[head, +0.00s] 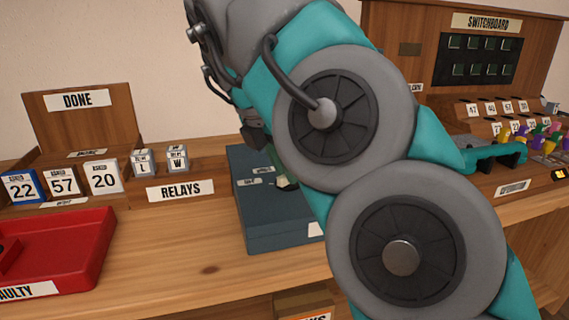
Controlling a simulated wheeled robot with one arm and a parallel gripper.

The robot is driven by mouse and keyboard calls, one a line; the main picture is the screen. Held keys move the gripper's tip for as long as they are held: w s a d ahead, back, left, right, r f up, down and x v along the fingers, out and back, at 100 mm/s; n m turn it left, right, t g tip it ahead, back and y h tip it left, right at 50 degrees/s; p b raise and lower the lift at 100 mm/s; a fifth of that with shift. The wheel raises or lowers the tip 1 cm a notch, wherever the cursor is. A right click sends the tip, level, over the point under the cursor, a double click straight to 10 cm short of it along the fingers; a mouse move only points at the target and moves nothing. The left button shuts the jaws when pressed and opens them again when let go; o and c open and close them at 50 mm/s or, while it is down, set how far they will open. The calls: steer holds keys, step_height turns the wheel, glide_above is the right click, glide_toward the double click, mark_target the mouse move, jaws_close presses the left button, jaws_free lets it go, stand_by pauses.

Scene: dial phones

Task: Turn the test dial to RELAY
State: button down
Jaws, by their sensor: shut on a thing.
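A dark blue-grey box (285,232) with small white labels on its top stands on the bench, mostly behind my arm. The labels are too small to read. My gripper (283,180) is low at the top of this box and largely hidden by my arm. It is shut on a small pale knob there, which I take to be the test dial. The dial's pointer and the RELAY mark cannot be made out.
Two relays (177,158) stand behind the RELAYS sign (180,190). Number cards (62,180) stand before the DONE board (78,99). A red faulty tray (75,250) is at front left. The switchboard (478,60) is at right. Bench front is clear.

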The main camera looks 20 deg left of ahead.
stand_by(0.3)
steer(key=c, duration=0.8)
jaws_free()
steer(key=shift+d+r, duration=0.1)
